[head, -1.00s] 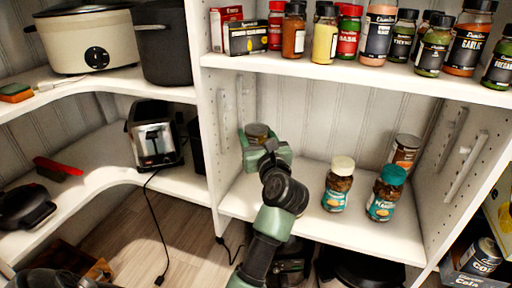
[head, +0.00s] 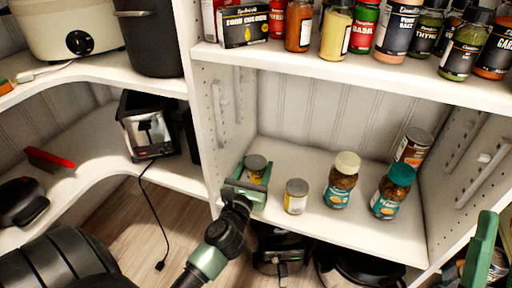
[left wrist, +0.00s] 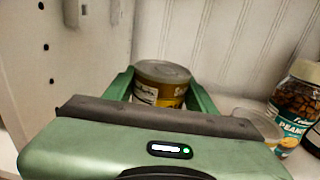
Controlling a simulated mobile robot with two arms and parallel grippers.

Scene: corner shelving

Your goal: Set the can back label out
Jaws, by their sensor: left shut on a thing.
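A short can with a grey lid and a yellow-gold label (head: 256,162) is at the left of the middle shelf, near the side panel. My left gripper (head: 247,182) is shut on it, one finger on each side. In the left wrist view the can (left wrist: 160,86) shows upright between the green fingers, with a white text patch at left and yellow lettering at right. Its lower part is hidden by the gripper body. I cannot tell whether it touches the shelf. Part of my right gripper (head: 484,245) shows at the right edge; its opening is unclear.
A similar short can (head: 296,196) stands just right of the left gripper. Two jars, with cream (head: 342,180) and teal (head: 392,192) lids, stand further right, with a taller can (head: 413,147) behind. Spice jars crowd the shelf above. The back middle of the shelf is clear.

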